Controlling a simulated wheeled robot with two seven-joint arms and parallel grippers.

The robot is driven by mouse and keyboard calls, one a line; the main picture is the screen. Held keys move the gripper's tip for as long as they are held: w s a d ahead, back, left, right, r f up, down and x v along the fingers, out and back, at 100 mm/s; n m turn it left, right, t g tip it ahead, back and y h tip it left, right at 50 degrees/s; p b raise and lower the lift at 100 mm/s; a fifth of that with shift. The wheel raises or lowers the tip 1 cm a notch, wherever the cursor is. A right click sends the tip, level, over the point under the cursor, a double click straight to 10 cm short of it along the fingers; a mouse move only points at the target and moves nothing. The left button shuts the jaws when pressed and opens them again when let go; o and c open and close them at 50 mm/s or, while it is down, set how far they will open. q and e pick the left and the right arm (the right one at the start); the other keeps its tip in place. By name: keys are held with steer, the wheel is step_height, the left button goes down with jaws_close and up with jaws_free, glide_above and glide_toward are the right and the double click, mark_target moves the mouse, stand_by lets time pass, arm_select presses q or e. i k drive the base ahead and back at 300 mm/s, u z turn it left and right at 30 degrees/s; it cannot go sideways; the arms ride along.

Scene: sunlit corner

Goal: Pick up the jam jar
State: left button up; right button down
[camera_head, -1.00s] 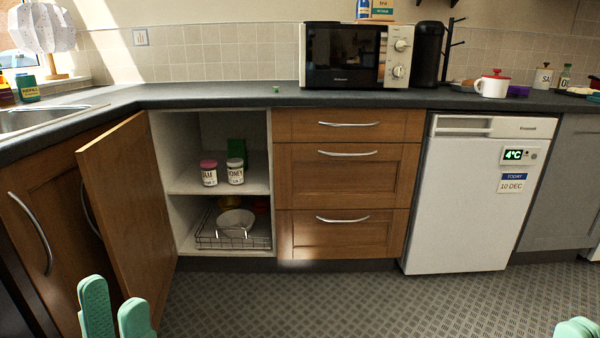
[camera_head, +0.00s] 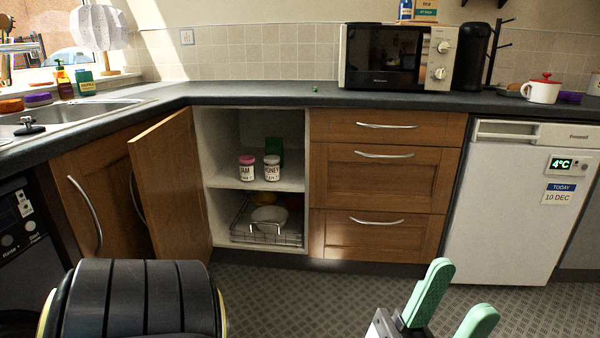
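The jam jar (camera_head: 247,170) has a pink-red lid and a white label reading JAM. It stands upright on the middle shelf of the open cupboard (camera_head: 211,160). A honey jar (camera_head: 271,171) with a pale lid stands close to its right.
The cupboard door (camera_head: 168,185) stands open on the left side. A green item (camera_head: 293,155) is behind the honey jar. Below, a wire basket (camera_head: 285,237) holds bowls. Drawers (camera_head: 383,194) and a white fridge (camera_head: 520,215) are to the right. My dark arm link fills the lower left.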

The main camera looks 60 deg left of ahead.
mark_target(246, 171)
steer(key=k, duration=1.05)
steer(key=u, duration=1.9)
steer(key=i, duration=0.5)
